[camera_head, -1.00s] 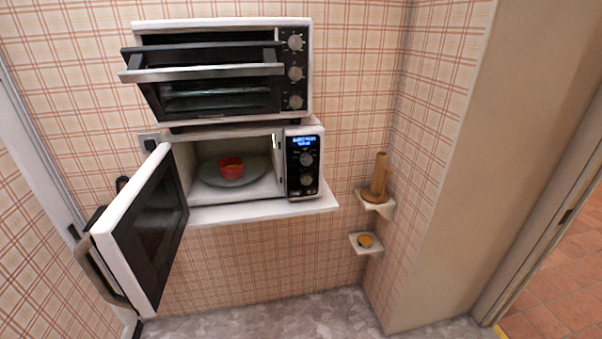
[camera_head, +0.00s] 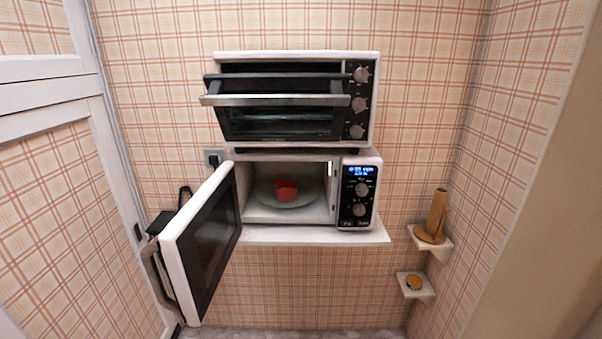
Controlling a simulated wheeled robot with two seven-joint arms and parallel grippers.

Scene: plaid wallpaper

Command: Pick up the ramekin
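A small red bowl-like cup (camera_head: 286,190), which looks like the ramekin, sits upright on the round plate (camera_head: 301,202) inside the open microwave (camera_head: 360,207). The microwave door (camera_head: 203,242) is swung wide open to the left and towards me. The front of the cavity is clear, so the ramekin is in plain sight. Neither of my grippers shows in the head view.
A toaster oven (camera_head: 295,100) with its door partly tilted open stands above the microwave. The microwave rests on a white shelf (camera_head: 310,236). Two small corner shelves at right hold a wooden holder (camera_head: 433,217) and a small round yellow-topped thing (camera_head: 413,282). A white door stands at left.

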